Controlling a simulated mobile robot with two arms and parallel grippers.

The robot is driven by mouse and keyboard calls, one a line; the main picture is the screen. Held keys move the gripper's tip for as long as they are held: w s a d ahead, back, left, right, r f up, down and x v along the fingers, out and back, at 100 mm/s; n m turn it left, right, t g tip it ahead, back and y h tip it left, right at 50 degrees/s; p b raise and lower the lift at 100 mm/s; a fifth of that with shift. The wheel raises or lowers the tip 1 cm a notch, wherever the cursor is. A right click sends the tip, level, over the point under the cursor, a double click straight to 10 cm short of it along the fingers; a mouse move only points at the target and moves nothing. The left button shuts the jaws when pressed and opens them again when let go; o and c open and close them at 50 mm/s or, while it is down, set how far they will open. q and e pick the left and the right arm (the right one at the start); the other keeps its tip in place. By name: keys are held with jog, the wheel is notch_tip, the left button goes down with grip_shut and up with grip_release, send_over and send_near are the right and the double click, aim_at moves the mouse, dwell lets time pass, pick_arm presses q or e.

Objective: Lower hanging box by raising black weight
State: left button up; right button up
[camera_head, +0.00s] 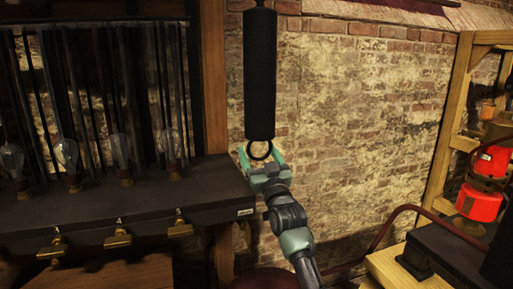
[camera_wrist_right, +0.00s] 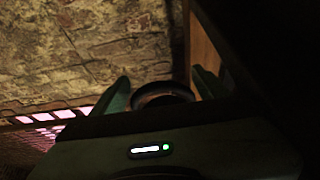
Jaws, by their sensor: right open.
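The black weight (camera_head: 260,72) is a long dark cylinder hanging upright in front of the brick wall. A dark ring (camera_head: 261,158) hangs from its lower end. My right gripper (camera_head: 260,153) is open, with its green fingers on either side of the ring. In the right wrist view the ring (camera_wrist_right: 163,90) shows between the two fingers of my right gripper (camera_wrist_right: 162,88). I cannot tell whether a finger touches it. I cannot make out a hanging box. My left gripper is not in view.
A dark bench (camera_head: 110,200) with glass bulbs and brass levers (camera_head: 117,239) stands at the left, close to my right gripper. A wooden frame (camera_head: 449,130) and red objects (camera_head: 478,204) are at the right. The brick wall (camera_head: 350,110) is behind.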

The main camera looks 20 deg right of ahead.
jog(key=shift+x, duration=0.8)
jog(key=shift+c, duration=0.3)
